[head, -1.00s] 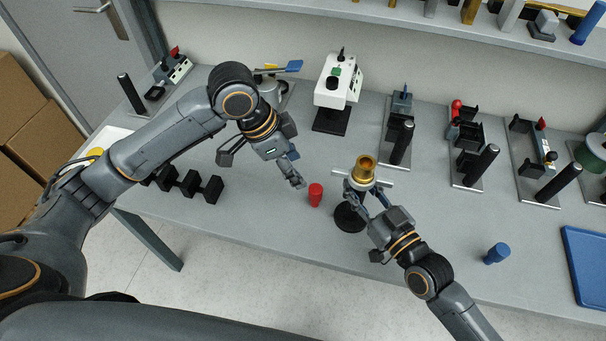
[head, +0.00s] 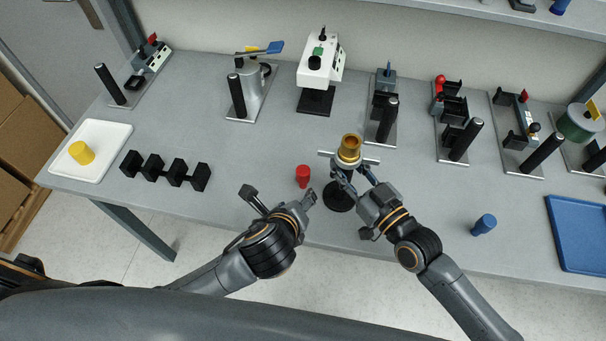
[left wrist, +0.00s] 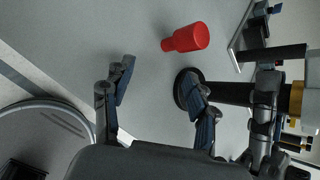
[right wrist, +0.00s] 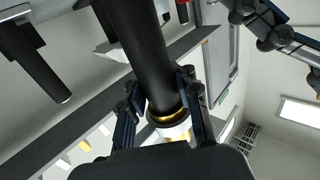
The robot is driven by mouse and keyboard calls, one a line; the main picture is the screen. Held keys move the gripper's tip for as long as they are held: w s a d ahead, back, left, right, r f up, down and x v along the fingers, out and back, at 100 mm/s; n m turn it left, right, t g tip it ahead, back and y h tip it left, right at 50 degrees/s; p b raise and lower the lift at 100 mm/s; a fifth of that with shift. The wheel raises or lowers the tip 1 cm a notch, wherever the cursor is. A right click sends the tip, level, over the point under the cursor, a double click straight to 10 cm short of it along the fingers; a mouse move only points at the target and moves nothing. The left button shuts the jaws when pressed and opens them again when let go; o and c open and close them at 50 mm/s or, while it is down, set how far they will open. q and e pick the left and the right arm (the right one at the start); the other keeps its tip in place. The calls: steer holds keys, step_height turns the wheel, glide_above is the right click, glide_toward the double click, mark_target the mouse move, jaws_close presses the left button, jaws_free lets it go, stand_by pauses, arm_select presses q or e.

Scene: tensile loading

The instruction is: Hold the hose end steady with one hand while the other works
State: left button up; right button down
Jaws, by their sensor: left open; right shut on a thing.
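The hose end is a black upright tube (right wrist: 138,45) with a brass and pale fitting (head: 349,150) on top, standing on a round black base (head: 339,200). My right gripper (head: 357,178) is shut on it just under the fitting; in the right wrist view its fingers (right wrist: 160,95) are on either side of the tube. My left gripper (head: 280,193) is open and empty near the table's front edge, left of the stand. The left wrist view shows the plug (left wrist: 186,38) beyond the open fingertips (left wrist: 160,88).
A yellow cylinder (head: 81,152) sits on a white tray (head: 112,133) at left, beside a black rack (head: 166,170). Several fixtures with black handles line the back. A blue cylinder (head: 484,224) and blue tray (head: 577,240) are at right.

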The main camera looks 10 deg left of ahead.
mark_target(303, 178)
arm_select(q)
steer(key=shift+s+d+r+m+t+y, duration=0.3)
steer(key=shift+s+m+t, duration=0.1)
steer(key=shift+m+t, duration=0.15)
steer(key=s+r+m+t, duration=0.1)
steer(key=r+m+t+y, duration=0.1)
steer(key=m, duration=0.1)
steer(key=shift+s+d+r, duration=0.1)
steer(key=shift+s+d, duration=0.1)
steer(key=shift+s, duration=0.15)
steer(key=shift+s+r+m+t+y, duration=0.35)
steer(key=shift+r+m, duration=0.2)
steer(key=shift+m, duration=0.1)
steer(key=shift+w, duration=0.2)
steer(key=x, duration=0.6)
steer(key=shift+w, duration=0.3)
steer(key=x, duration=0.5)
steer(key=shift+w+d, duration=0.15)
steer(key=shift+d, duration=0.2)
steer(key=shift+r, duration=0.1)
steer(key=shift+c, duration=0.2)
